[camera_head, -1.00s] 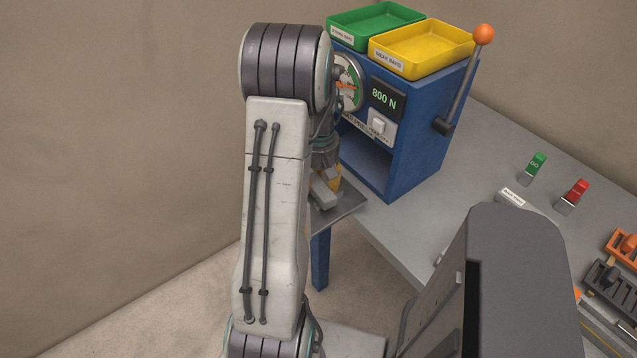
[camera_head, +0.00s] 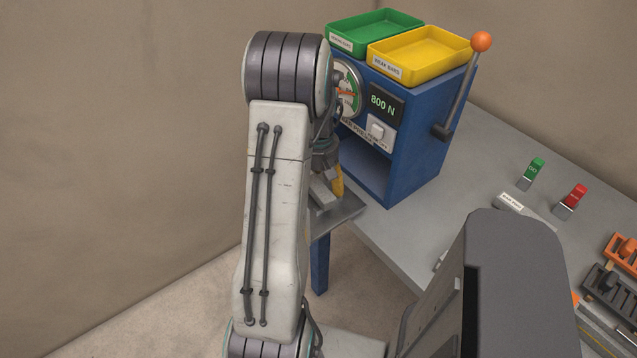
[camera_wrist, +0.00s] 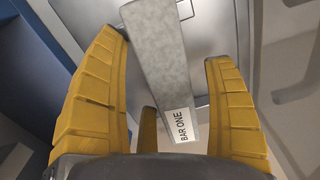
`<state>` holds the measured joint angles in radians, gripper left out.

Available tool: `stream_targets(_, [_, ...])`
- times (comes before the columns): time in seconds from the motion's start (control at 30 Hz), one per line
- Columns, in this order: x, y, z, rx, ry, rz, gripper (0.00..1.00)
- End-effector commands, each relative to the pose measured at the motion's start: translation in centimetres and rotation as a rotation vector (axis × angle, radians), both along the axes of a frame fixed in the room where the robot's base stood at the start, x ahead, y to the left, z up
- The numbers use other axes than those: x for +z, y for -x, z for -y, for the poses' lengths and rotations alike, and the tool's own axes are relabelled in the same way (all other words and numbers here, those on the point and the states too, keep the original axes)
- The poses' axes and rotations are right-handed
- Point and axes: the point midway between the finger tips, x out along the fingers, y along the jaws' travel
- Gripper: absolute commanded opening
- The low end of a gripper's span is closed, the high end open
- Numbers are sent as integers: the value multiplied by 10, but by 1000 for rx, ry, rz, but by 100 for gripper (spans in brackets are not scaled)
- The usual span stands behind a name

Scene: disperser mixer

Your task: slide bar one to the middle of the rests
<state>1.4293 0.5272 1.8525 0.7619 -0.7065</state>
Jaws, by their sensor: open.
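Bar one (camera_wrist: 158,62) is a grey bar with a white "BAR ONE" label. In the wrist view it runs from the top middle down between the yellow fingers of my gripper (camera_wrist: 160,95). The fingers are open, with a visible gap on each side of the bar. In the head view my gripper (camera_head: 335,182) is partly hidden behind my arm, low at the front of the blue press (camera_head: 415,150). The bar's end (camera_head: 322,192) shows beside it, above a grey shelf (camera_head: 340,214). The rests cannot be made out.
A green tray (camera_head: 338,44) and a yellow tray (camera_head: 392,72) sit on top of the press. Its lever has an orange knob (camera_head: 481,42). Its display reads 800 N. A green-topped piece (camera_head: 536,168) and a red-topped piece (camera_head: 575,194) stand on the grey bench (camera_head: 470,180).

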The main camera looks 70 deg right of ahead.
Motion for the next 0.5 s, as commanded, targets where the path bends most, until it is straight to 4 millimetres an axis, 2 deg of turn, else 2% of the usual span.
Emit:
stream_targets(0.27, [3, 0, 0, 0, 1, 0, 76])
stream_targets(0.37, [10, 0, 1, 0, 3, 1, 76])
stream_targets(0.5, [30, 0, 1, 0, 6, 0, 76])
